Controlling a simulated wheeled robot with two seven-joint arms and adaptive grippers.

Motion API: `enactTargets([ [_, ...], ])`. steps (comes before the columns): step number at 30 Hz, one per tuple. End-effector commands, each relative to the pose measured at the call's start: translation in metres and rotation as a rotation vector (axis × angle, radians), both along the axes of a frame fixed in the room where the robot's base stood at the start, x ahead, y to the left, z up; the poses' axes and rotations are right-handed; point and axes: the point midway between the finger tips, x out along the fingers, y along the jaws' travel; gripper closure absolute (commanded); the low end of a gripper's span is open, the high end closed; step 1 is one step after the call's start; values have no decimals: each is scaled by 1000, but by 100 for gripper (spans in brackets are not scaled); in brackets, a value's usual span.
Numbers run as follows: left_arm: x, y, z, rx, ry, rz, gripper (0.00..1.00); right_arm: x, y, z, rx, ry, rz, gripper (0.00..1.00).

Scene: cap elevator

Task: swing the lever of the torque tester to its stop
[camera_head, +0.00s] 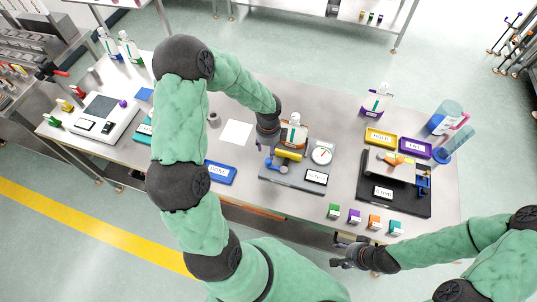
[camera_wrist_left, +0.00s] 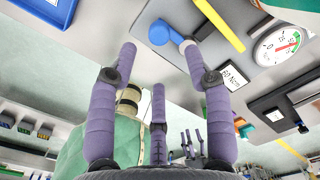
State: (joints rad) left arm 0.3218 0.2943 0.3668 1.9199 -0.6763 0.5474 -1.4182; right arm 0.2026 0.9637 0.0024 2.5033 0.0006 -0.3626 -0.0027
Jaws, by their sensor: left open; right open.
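The torque tester is a grey plate (camera_head: 280,181) at the front middle of the table, with a white dial (camera_head: 321,154) and a label. A yellow bar (camera_head: 290,154) and a blue round part (camera_head: 270,164) sit at its left; I cannot tell which belongs to the lever. The left wrist view also shows the yellow bar (camera_wrist_left: 219,24), the blue part (camera_wrist_left: 158,32) and the dial (camera_wrist_left: 279,45). My left gripper (camera_wrist_left: 160,48) is open, with its fingers apart near the blue part. Contact is unclear. My right gripper (camera_head: 347,254) is open and empty off the table's front edge.
A blue tray (camera_head: 220,173) lies left of the tester, and a black base with a vise-like fixture (camera_head: 405,202) stands to the right. Several small coloured blocks (camera_head: 354,215) line the front edge. A white-capped bottle (camera_head: 296,120) stands behind the tester. A white sheet (camera_head: 237,132) lies left of it.

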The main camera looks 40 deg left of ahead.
Motion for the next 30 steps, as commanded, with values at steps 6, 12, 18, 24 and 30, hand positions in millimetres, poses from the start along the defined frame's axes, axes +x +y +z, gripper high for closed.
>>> enactTargets([
  [6, 0, 0, 31, 0, -2, 0, 49, 0, 0, 0, 0, 0, 0, 45],
  [12, 0, 0, 39, -1, 0, -1, 49, 0, 0, 0, 0, 0, 0, 45],
  [18, 0, 0, 39, -1, 0, -1, 49, 0, 0, 0, 0, 0, 0, 45],
  [24, 0, 0, 39, -1, 0, -1, 49, 0, 0, 0, 0, 0, 0, 45],
  [30, 0, 0, 39, -1, 0, -1, 49, 0, 0, 0, 0, 0, 0, 45],
])
